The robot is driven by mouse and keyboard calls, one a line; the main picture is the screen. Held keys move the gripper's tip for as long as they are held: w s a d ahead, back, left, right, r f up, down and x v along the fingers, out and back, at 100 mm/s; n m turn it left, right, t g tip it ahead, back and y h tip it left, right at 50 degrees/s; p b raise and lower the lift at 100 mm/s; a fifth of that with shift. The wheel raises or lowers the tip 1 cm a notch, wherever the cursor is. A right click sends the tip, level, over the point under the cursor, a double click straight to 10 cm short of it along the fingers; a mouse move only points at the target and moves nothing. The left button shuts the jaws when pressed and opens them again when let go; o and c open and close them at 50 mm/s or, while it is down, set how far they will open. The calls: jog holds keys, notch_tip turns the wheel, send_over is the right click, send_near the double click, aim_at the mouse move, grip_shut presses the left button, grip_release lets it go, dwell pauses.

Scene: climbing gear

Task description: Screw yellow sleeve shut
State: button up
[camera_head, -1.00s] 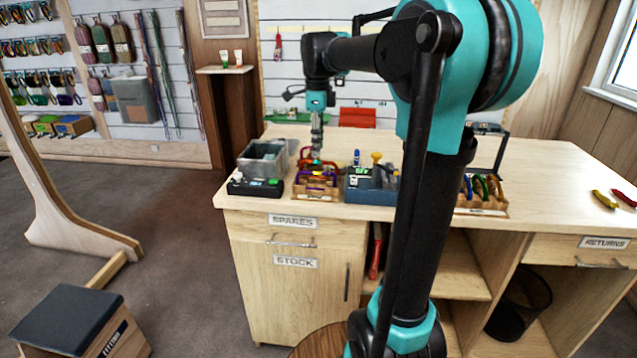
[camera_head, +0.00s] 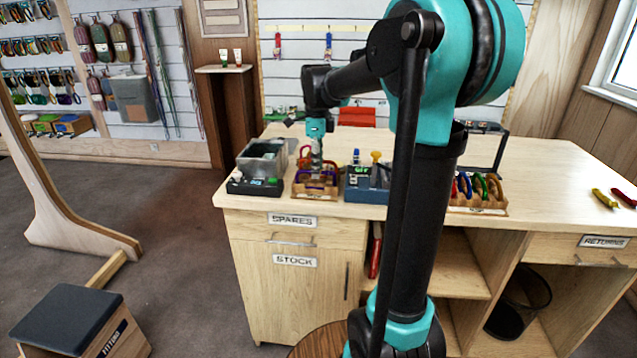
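My gripper (camera_head: 316,160) points straight down over a wooden rack (camera_head: 301,193) at the front left of the bench. The rack holds several carabiners, among them a red one at the back and a purple one (camera_head: 321,184) further forward. The fingertips are low among the carabiners. I cannot tell whether they touch one, or whether they are open or shut. A yellow sleeve cannot be made out at this size, and the gripper hides part of the rack.
A grey bin (camera_head: 262,160) and a dark tray (camera_head: 254,187) stand left of the rack. A blue-grey box (camera_head: 366,194) stands close on its right. Another carabiner rack (camera_head: 478,207) is further right. The bench's right part is mostly clear, with yellow and red pieces near its end.

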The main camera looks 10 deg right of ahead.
jog(key=shift+s+a, duration=0.2)
jog(key=shift+s, duration=0.4)
jog(key=shift+s+a, duration=0.2)
jog(key=shift+s, duration=0.35)
dwell(0.8)
jog(key=shift+f, duration=0.15)
jog(key=shift+f, duration=1.15)
jog(key=shift+f, duration=0.1)
jog(key=shift+w+d, duration=0.2)
jog(key=shift+w, duration=0.4)
jog(key=shift+w+d, duration=0.2)
jog(key=shift+w, duration=0.35)
